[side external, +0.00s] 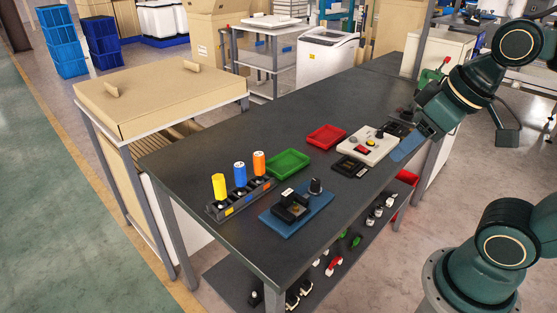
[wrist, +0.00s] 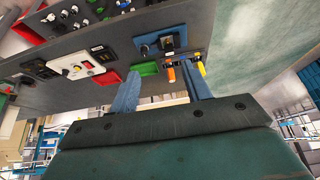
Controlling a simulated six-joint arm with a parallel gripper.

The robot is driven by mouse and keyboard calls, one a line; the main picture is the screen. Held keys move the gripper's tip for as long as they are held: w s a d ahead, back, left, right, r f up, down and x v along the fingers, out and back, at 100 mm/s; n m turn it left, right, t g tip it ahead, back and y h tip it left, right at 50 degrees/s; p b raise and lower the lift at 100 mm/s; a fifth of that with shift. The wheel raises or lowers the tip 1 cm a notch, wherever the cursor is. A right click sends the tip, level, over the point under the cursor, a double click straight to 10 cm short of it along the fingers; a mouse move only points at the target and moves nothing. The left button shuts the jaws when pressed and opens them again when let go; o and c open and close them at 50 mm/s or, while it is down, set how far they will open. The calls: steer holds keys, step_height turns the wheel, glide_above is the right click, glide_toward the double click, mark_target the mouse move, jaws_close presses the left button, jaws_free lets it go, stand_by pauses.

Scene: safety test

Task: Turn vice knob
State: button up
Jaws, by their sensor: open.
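A blue plate (side external: 283,225) near the front of the dark table carries a black block-like fixture (side external: 291,205) and an upright black knob (side external: 316,187). Which part is the vice is not certain from the frames. The plate also shows in the wrist view (wrist: 174,29), with the knob (wrist: 145,48). My gripper (side external: 401,152) hangs at the table's right side, well apart from the blue plate. In the wrist view my gripper (wrist: 162,88) has its two blue fingers spread wide with nothing between them.
A white control box (side external: 366,145) with buttons stands between my gripper and the blue plate. A red tray (side external: 326,137) and a green tray (side external: 288,163) lie behind. A dark rack (side external: 225,208) holds yellow, blue and orange cylinders. A green device (side external: 431,77) with a red knob stands far right.

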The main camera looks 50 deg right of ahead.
steer(key=w+d+m+g, duration=0.1)
steer(key=w, duration=0.5)
steer(key=m+g, duration=0.4)
glide_above(316, 181)
step_height(316, 181, down, 14)
steer(key=shift+f, duration=0.2)
steer(key=shift+f, duration=6.75)
steer(key=c, duration=1)
